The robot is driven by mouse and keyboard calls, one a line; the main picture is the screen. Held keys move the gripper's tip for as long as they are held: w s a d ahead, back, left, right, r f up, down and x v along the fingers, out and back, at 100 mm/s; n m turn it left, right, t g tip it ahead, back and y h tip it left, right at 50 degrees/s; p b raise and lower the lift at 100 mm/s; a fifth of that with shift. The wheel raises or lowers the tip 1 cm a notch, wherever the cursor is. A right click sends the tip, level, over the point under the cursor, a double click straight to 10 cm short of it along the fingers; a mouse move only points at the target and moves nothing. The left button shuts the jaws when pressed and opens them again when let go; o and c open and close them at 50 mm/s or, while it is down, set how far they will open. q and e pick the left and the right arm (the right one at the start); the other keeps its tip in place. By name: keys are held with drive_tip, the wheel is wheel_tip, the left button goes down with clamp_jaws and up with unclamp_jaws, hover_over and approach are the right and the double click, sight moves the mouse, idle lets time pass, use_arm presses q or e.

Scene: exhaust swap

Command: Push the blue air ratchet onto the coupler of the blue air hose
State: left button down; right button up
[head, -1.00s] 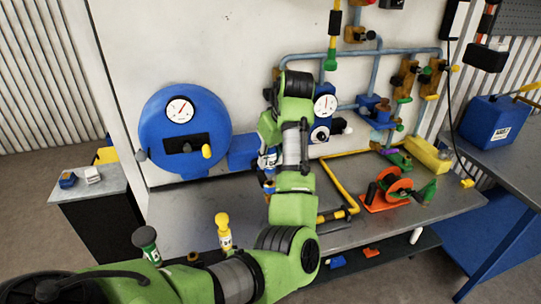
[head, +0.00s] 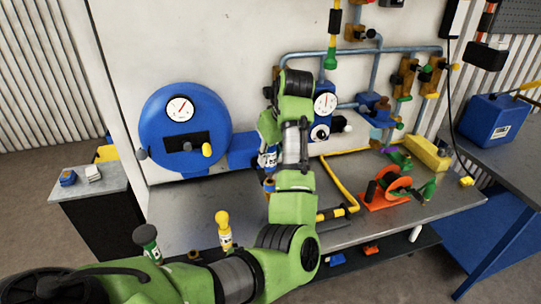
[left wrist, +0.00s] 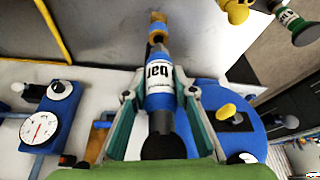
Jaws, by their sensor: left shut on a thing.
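The blue air ratchet (left wrist: 158,98), with a white label and a black end, is held between the two fingers of my left gripper (left wrist: 152,100). In the head view the ratchet (head: 268,160) shows partly behind my green left arm, upright above the bench. My left gripper (head: 266,140) is shut on it there. A brass-coloured coupler (left wrist: 157,36) with a blue end lies in line with the ratchet's narrow nose. The nose and coupler seem to meet in the left wrist view, but I cannot tell how far they are joined. My right gripper is not in view.
A blue round housing with a gauge (head: 186,132) is on the wall to the left. A yellow pipe (head: 341,180) and an orange stand (head: 384,200) are on the bench to the right. Green and yellow bottle-like tools (head: 224,230) stand near the front edge.

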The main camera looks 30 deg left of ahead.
sight(270, 166)
use_arm(q)
drive_tip(key=shift+f, duration=1.7)
drive_tip(key=c, duration=1.6)
unclamp_jaws()
drive_tip(key=v, duration=1.2)
drive_tip(key=shift+s+d, duration=0.1)
drive_tip(key=shift+s, duration=0.05)
